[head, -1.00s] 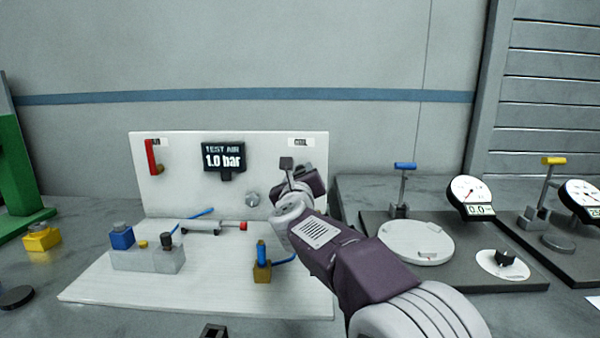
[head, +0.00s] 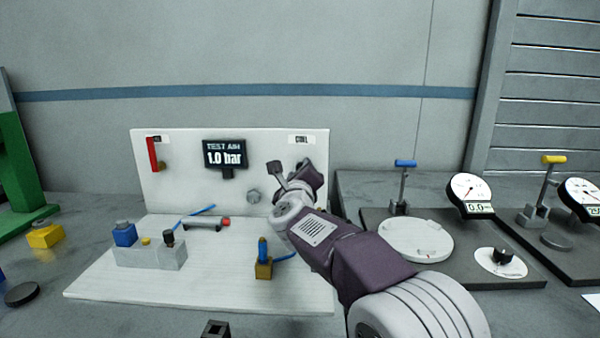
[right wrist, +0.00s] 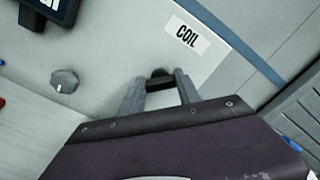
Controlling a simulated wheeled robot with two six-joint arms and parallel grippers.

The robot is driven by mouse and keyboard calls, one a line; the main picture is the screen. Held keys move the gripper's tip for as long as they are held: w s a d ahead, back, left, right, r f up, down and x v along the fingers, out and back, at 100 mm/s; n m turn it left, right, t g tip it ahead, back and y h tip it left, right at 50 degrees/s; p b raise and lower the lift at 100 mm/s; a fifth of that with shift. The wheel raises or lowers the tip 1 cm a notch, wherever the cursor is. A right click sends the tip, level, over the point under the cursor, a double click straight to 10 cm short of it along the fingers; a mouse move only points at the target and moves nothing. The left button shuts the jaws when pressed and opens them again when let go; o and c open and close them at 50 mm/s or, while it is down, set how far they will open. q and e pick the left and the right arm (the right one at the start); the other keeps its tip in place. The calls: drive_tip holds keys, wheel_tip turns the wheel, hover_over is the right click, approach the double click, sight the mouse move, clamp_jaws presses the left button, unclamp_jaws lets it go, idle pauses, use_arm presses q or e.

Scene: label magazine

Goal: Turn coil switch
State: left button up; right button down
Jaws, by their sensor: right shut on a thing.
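The coil switch (right wrist: 160,75) is a small black knob on the white upright panel (head: 270,190), below the COIL label (right wrist: 187,38). The label also shows at the panel's top right in the head view (head: 301,139). My right gripper (right wrist: 160,86) is shut on the switch, with one grey finger on each side of it. In the head view my right arm reaches up to the panel from the lower right and its wrist hides the switch. My left gripper is not in view.
A grey knob (head: 253,196), a TEST AIR display reading 1.0 bar (head: 225,154) and a red lever (head: 152,154) are on the panel. A small cylinder with a red tip (head: 226,223) lies on the white base. A gauge stand (head: 378,258) stands to the right.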

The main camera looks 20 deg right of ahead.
drive_tip(key=c, duration=0.8)
unclamp_jaws()
drive_tip(key=shift+c, duration=0.2)
drive_tip(key=v, duration=0.9)
drive_tip(key=shift+p, duration=0.4)
